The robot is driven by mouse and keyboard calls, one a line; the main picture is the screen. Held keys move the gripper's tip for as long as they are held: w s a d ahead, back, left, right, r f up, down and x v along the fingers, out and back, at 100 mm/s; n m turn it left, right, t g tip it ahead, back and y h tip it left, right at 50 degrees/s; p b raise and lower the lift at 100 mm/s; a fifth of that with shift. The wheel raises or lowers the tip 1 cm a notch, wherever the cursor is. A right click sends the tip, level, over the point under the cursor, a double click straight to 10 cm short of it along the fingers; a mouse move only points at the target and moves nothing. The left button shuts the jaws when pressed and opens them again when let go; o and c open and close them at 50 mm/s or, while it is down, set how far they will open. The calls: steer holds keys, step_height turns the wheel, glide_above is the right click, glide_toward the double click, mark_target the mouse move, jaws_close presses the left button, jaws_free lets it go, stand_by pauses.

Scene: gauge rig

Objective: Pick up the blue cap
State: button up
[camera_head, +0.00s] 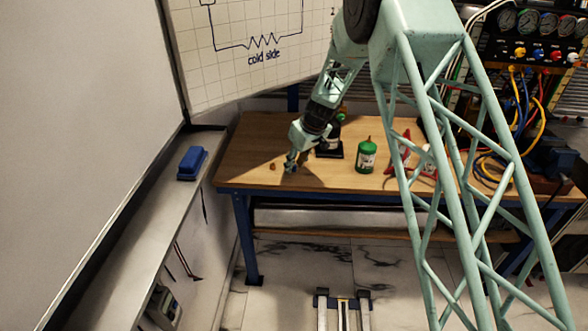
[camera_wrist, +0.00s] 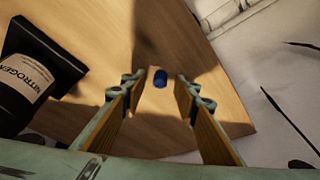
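The blue cap (camera_wrist: 160,78) is a small dark blue cylinder on the wooden tabletop in the wrist view. It sits between and slightly beyond the tips of my gripper (camera_wrist: 162,88), which is open with nothing between its fingers. A gap shows on both sides of the cap, and no contact is visible. In the head view my gripper (camera_head: 291,164) points down over the left part of the workbench. I cannot make out the blue cap in that view.
The workbench (camera_head: 245,150) carries a black-based nitrogen bottle (camera_wrist: 25,85), a green bottle (camera_head: 366,156) and a small brown object (camera_head: 272,166). A blue eraser-like block (camera_head: 192,163) lies on the ledge at left. The bench edge is close to the cap.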

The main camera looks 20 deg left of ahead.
mark_target(295, 166)
steer(key=c, duration=0.7)
steer(key=shift+c, duration=0.2)
steer(key=shift+r, duration=0.15)
step_height(295, 166, up, 10)
steer(key=p, duration=0.1)
steer(key=shift+p, duration=0.35)
stand_by(0.6)
